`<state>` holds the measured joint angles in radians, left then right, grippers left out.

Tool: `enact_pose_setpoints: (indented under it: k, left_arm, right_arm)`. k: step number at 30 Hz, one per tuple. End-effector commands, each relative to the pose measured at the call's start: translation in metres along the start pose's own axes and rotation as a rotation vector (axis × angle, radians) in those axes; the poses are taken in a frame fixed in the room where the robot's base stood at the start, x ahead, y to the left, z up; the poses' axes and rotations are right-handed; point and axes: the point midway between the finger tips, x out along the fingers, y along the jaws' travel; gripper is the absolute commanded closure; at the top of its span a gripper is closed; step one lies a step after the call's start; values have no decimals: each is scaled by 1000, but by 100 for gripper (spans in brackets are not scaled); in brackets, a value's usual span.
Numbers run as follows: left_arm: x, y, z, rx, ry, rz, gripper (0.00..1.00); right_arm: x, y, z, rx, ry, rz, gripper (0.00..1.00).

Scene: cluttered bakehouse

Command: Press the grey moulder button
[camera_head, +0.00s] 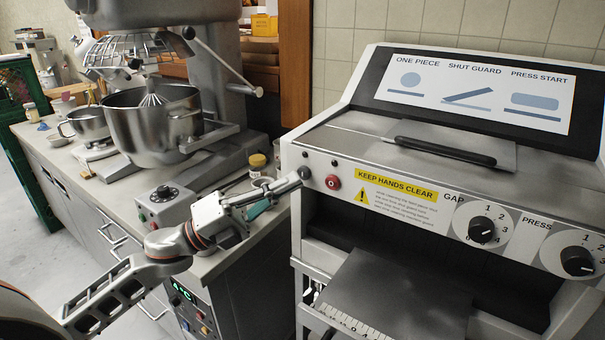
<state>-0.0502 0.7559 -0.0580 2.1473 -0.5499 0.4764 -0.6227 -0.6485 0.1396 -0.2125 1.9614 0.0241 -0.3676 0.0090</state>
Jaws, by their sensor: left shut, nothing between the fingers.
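The moulder is the large white machine at the right, with a white front panel (400,214). Its small dark grey button (305,172) sits at the panel's left end, beside a red button (333,182). My left gripper (297,178) reaches in from the left over the counter. It is shut and empty, its fingertips pointing at the grey button from the left. The tips lie right beside the button in the picture; I cannot tell whether they touch it. My right gripper is not in view.
Gap (482,230) and press (577,261) dials are on the panel's right. A metal chute (400,300) juts out below. A mixer bowl (152,125), a control box (163,207) and a small yellow-lidded jar (257,163) stand on the left counter.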

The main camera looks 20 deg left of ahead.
Motion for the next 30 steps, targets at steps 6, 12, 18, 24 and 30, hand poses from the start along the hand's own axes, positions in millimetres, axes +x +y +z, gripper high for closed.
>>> enact_pose_setpoints:
  k: [6, 12, 18, 24, 30]
  left_arm:
    - [0, 0, 0, 0, 0, 0, 100]
    - [0, 0, 0, 0, 0, 0, 100]
    - [0, 0, 0, 0, 0, 0, 100]
    - [2, 1, 1, 0, 0, 0, 100]
    - [6, 4, 4, 0, 0, -1, 100]
  right_arm:
    - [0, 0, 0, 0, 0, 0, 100]
    - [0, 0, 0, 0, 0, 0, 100]
    - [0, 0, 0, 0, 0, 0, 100]
    - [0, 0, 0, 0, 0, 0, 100]
    - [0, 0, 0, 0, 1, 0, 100]
